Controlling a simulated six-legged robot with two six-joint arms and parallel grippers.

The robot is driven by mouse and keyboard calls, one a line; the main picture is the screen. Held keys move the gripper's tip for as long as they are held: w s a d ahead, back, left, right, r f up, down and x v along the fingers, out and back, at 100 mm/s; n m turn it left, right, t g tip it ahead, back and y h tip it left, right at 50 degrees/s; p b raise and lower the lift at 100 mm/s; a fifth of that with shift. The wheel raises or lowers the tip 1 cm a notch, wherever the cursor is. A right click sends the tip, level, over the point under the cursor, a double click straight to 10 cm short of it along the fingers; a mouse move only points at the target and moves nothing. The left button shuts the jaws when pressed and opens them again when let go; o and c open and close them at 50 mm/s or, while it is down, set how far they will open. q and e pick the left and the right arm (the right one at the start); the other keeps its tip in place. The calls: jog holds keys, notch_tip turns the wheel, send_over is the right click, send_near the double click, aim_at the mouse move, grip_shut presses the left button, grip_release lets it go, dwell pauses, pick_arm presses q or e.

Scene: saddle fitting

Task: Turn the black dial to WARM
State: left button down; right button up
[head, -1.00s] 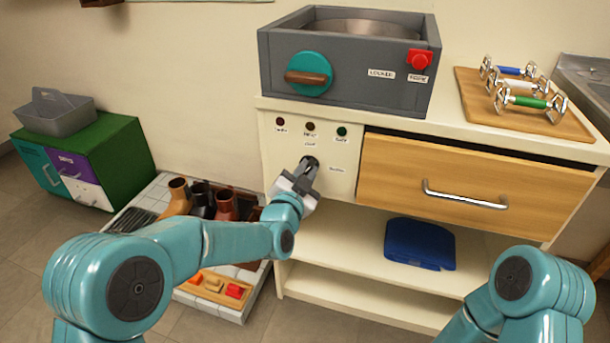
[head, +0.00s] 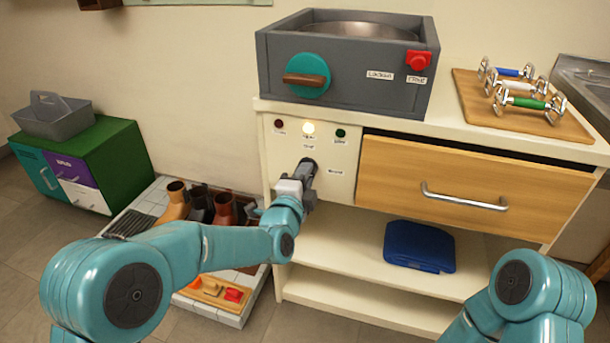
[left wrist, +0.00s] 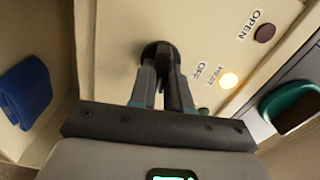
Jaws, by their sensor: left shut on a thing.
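The black dial (left wrist: 157,49) sits on the cream front panel (head: 345,150), below a row of lamps. My left gripper (head: 307,167) is shut on the dial; the left wrist view shows its two fingers (left wrist: 163,72) on either side. In the head view the gripper hides nearly all of the dial, and I cannot read where it points. The OFF label (left wrist: 201,69) is above the dial; another small label (head: 335,171) at its right is too blurred to read surely. The middle lamp (head: 308,128) glows yellow. My right gripper is out of view.
A grey unit (head: 345,85) with a teal knob (head: 309,62) and a red button (head: 419,60) stands above the panel. A wooden drawer (head: 455,190) is at the right. A blue case (head: 419,246) lies on the shelf below. Boots (head: 200,203) stand at lower left.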

pick_arm(q)
jog(key=shift+f+m, duration=0.1)
jog(key=shift+m, duration=0.6)
jog(key=c, duration=1.1)
grip_release()
jog(key=p+v, duration=0.2)
jog(key=v, duration=1.4)
jog(key=shift+s, duration=0.2)
